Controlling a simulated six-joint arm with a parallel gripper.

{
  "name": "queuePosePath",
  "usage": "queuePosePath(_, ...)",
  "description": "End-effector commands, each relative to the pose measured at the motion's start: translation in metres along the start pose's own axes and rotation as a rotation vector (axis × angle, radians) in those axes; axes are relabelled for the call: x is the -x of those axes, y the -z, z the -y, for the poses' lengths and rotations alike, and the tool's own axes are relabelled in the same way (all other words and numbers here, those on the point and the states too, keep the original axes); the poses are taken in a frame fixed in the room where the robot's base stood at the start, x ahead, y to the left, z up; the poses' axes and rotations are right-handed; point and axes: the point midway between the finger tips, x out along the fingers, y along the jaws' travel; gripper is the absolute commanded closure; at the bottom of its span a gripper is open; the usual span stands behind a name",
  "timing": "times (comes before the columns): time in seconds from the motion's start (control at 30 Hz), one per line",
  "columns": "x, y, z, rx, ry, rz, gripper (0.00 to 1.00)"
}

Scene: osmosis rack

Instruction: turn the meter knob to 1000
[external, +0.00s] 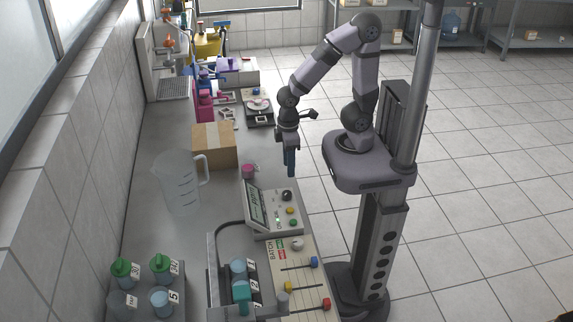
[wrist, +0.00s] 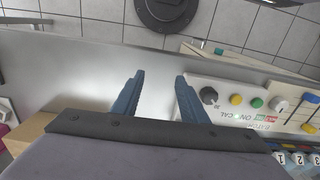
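The meter (external: 256,221) is a pale grey box on the bench with a tilted display, a black knob (external: 287,196) and yellow and green buttons. The display's digits are too small to read surely. In the wrist view the black knob (wrist: 209,96) lies just right of the right finger, with the meter's panel (wrist: 232,88) around it. My gripper (external: 291,174) points down with blue fingers above the bench's edge, near the knob's end of the meter and apart from it. In the wrist view my gripper (wrist: 159,76) is open, with nothing between its fingers.
A batch panel (external: 306,277) with coloured sliders adjoins the meter. Capped bottles (external: 162,268) are at lower left. Bare bench lies beneath my fingers.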

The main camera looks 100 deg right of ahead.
Motion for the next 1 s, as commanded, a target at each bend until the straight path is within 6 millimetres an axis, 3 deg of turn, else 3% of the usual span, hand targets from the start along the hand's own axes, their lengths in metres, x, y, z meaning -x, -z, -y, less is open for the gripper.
queuePosePath(0.17,0.018,0.017,0.021,0.134,-0.013,0.074,0.57)
queuePosePath(0.4,0.040,0.044,0.073,0.414,-0.064,0.232,0.57)
queuePosePath(0.6,0.046,0.053,0.108,0.583,-0.111,0.330,0.57)
queuePosePath(0.77,0.047,0.055,0.121,0.639,-0.128,0.363,0.57)
queuePosePath(1.0,0.042,0.054,0.121,0.644,-0.131,0.367,0.57)
